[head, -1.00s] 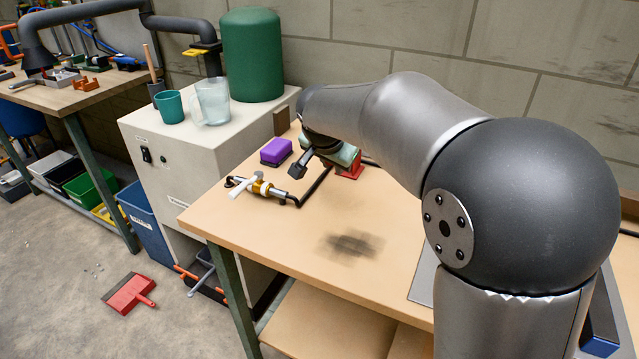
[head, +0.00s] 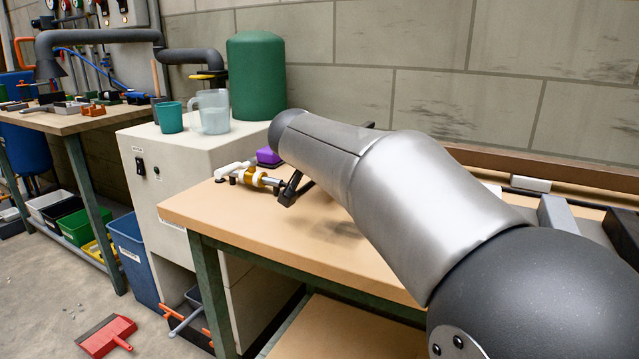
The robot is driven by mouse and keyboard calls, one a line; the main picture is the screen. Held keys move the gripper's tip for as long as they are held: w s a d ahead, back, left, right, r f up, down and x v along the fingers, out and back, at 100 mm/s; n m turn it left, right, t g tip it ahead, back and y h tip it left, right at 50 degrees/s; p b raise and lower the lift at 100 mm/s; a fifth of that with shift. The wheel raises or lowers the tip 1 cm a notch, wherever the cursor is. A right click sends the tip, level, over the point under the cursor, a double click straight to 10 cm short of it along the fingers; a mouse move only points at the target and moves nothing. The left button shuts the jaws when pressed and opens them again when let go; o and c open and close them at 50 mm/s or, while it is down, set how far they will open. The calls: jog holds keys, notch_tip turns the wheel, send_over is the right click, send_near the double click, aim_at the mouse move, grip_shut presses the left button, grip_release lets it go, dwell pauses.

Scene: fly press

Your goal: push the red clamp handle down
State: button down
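I cannot make out the red clamp handle in the head view; my large grey arm covers the middle and right of the bench.
A white cabinet (head: 180,157) carries a teal mug (head: 169,117), clear jug (head: 211,112) and green cylinder (head: 256,77).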

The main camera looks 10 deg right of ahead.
jog(key=shift+f, duration=0.1)
dwell(0.3)
jog(key=c, duration=1.3)
grip_release()
jog(key=p+v, duration=0.3)
jog(key=v, duration=1.4)
jog(key=shift+s+a, duration=0.15)
jog(key=shift+a, duration=0.05)
